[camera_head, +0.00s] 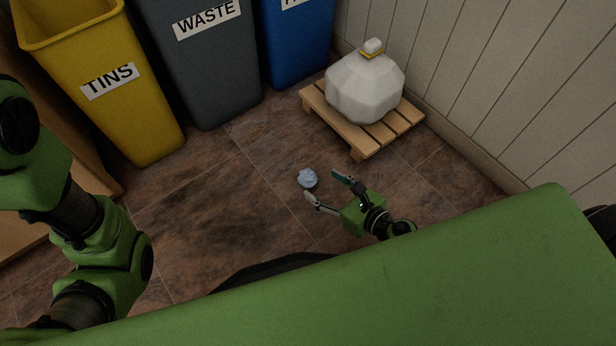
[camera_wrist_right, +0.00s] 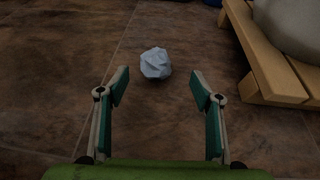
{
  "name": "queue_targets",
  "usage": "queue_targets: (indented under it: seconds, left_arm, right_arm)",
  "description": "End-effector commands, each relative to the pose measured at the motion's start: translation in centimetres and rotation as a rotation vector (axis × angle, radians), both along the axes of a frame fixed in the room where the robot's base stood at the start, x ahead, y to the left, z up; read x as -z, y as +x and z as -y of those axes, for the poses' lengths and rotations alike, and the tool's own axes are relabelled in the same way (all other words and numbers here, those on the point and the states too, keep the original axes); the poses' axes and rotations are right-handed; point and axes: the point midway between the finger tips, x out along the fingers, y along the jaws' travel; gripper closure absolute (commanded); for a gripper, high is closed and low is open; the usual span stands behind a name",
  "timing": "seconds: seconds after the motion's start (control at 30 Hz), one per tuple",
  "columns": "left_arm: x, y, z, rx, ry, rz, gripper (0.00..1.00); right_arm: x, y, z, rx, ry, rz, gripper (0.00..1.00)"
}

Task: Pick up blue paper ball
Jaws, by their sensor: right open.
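The blue paper ball (camera_head: 307,178) is a small, crumpled, pale blue lump lying on the brown tiled floor in the head view. It also shows in the right wrist view (camera_wrist_right: 155,63), just beyond the fingertips and between their lines. My right gripper (camera_head: 325,186) is open and empty close to the ball, its two fingers pointing toward it; the fingers show in the right wrist view (camera_wrist_right: 160,90) on either side, apart from the ball. My left arm comes in at the left of the head view, but its gripper is out of sight.
A wooden pallet (camera_head: 357,137) with a white tied bag (camera_head: 365,88) stands right of the ball near the panelled wall (camera_head: 500,70). Yellow TINS (camera_head: 104,90), grey WASTE (camera_head: 200,60) and blue (camera_head: 296,45) bins stand behind. The floor (camera_head: 200,210) left of the ball is clear.

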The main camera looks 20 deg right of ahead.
Motion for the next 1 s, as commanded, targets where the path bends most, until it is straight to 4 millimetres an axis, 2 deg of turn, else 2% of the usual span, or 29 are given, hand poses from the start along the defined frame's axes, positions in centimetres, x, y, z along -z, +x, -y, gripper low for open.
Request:
queue_targets:
  seconds: [0.1,0.27,0.6,0.9,0.93,1.0]
  left_arm:
    - [0.0,0.0,0.0,0.0,0.0,-0.001,0.29]
    - [0.0,0.0,0.0,0.0,0.0,-0.001,0.29]
    - [0.6,0.0,0.0,0.0,0.001,0.0,0.29]
    - [0.5,0.0,0.0,0.0,0.001,0.0,0.29]
    - [0.5,0.0,0.0,0.0,0.001,0.0,0.29]
    - [0.5,0.0,0.0,-0.001,0.001,-0.001,0.29]
  right_arm:
    - [0.4,1.1,-0.5,0.001,0.001,0.001,0.4]
    - [0.7,1.8,-0.9,0.002,0.002,0.0,0.4]
    - [2.2,5.2,-3.0,0.002,0.002,0.0,0.4]
    - [2.3,5.6,-3.2,0.001,0.001,-0.002,0.4]
    - [2.3,5.6,-3.2,0.001,0.001,-0.002,0.45]
    - [2.3,5.6,-3.2,0.001,0.001,-0.002,0.62]
